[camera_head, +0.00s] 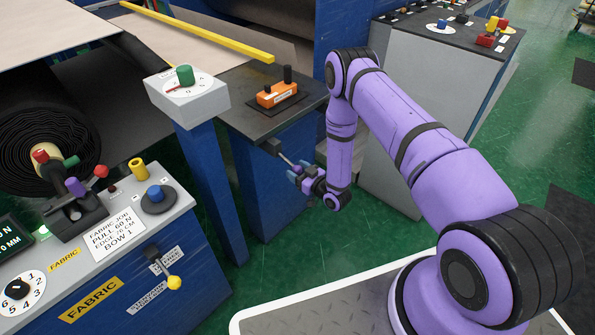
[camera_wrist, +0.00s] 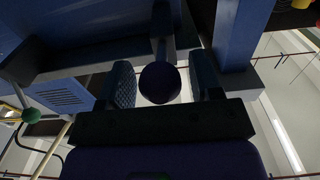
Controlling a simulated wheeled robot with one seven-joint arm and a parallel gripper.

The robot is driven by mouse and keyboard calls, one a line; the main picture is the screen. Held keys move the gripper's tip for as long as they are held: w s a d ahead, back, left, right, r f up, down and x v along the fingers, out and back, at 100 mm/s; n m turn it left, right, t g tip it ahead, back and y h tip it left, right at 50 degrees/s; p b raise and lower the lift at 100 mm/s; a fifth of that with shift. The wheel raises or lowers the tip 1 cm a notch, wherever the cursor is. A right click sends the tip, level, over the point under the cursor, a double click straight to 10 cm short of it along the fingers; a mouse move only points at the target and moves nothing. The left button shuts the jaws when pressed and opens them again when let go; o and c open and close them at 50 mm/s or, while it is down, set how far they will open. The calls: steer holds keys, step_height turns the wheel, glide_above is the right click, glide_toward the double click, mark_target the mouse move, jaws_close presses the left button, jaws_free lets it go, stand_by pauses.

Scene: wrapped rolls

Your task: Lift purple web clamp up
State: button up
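The purple web clamp shows as a dark purple ball knob (camera_wrist: 160,83) on a short bar in the wrist view. The bar reaches out from under a dark tabletop edge; in the head view the grey lever bar (camera_head: 284,156) runs down toward my gripper (camera_head: 305,176), which hides the knob there. My gripper also shows in the wrist view (camera_wrist: 163,84), its two ribbed fingers apart on either side of the knob. A narrow gap shows on each side of the knob, so the gripper is open around it and not closed on it.
An orange block switch (camera_head: 277,94) stands on the dark tabletop (camera_head: 245,114) above my gripper. A blue post with a grey dial box (camera_head: 187,100) stands left. A left console carries levers, including another purple knob (camera_head: 75,187). A grey cabinet (camera_head: 395,170) stands behind my arm.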

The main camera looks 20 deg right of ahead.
mark_target(296, 166)
jaws_close()
steer(key=shift+s+d+r+g+h, duration=0.1)
steer(key=shift+r+g+h, duration=0.5)
steer(key=shift+r+g, duration=0.55)
step_height(296, 166, up, 3)
steer(key=shift+g+h, duration=0.7)
steer(key=shift+g, duration=0.35)
steer(key=r+g, duration=0.1)
steer(key=h, duration=0.1)
steer(key=w+r+g, duration=0.1)
steer(key=shift+a+r+g, duration=0.3)
steer(key=shift+r, duration=0.05)
steer(key=shift+w+a+r+g+h, duration=0.15)
steer(key=shift+w+r+g+h, duration=0.2)
steer(key=shift+r+g+h, duration=0.25)
steer(key=shift+w+a+r, duration=0.2)
steer(key=shift+w+r, duration=0.15)
steer(key=shift+r, duration=0.1)
steer(key=shift+w+a+r, duration=0.2)
steer(key=shift+w+r, duration=0.15)
steer(key=shift+r, duration=0.1)
steer(key=shift+w+a+r, duration=0.4)
steer(key=shift+w+r, duration=0.25)
steer(key=shift+w, duration=0.05)
